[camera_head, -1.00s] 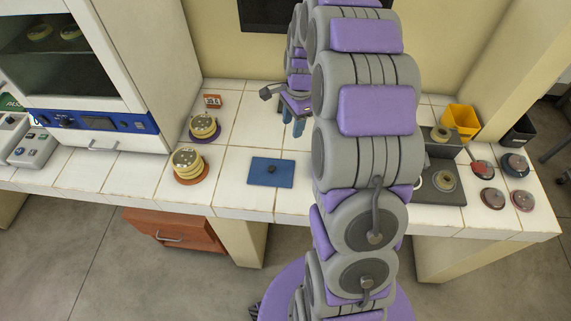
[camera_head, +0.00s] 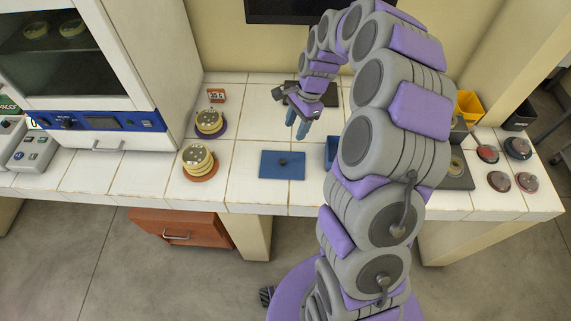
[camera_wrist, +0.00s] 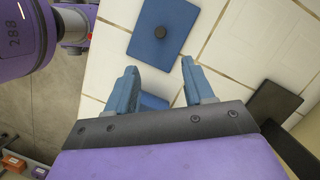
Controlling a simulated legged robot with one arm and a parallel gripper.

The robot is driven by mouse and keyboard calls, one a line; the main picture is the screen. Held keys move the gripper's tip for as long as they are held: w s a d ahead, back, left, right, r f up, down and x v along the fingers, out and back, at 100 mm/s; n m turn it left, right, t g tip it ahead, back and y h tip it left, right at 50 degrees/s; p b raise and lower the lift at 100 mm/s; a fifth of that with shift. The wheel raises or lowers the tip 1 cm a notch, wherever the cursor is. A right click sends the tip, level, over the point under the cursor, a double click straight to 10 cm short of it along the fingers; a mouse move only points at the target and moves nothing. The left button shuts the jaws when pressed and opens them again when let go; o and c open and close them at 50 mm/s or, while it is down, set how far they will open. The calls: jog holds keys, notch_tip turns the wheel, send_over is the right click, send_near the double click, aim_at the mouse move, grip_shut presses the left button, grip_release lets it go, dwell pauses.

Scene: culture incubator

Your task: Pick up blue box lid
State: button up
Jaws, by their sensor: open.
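The blue box lid (camera_head: 283,165) is a flat blue rectangle with a small dark knob (camera_head: 282,161) in its middle, lying on the white tiled counter. In the wrist view the blue lid (camera_wrist: 163,30) lies beyond my fingertips, its knob (camera_wrist: 159,32) facing up. My gripper (camera_head: 297,128) is open and empty above the counter, behind and slightly right of the lid in the head view. Its two blue fingers (camera_wrist: 159,64) stand apart in the wrist view. Another blue object (camera_head: 331,152), partly hidden by my arm, shows right of the lid; a blue piece (camera_wrist: 153,102) also shows between my fingers.
Stacks of dishes stand on a purple disc (camera_head: 220,134) and an orange disc (camera_head: 204,179) left of the lid. The incubator (camera_head: 90,80) fills the left. Several dark knobbed discs and a yellow bin (camera_head: 467,105) are at right.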

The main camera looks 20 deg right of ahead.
jog(key=b, duration=0.2)
send_over(281, 161)
jog(key=f, duration=0.8)
jog(key=shift+w+d+f, duration=0.25)
jog(key=shift+d+f, duration=0.1)
jog(key=shift+f, duration=0.05)
jog(key=shift+d+f, duration=0.3)
jog(key=shift+f, duration=0.1)
notch_tip(281, 161, down, 4)
jog(key=shift+s+d+f+b, duration=0.15)
jog(key=shift+b, duration=0.7)
jog(key=shift+a, duration=0.65)
jog(key=shift+c, duration=1)
jog(key=shift+d, duration=0.6)
jog(key=c, duration=0.6)
jog(key=shift+c, duration=0.7)
jog(key=shift+a, duration=0.5)
grip_shut()
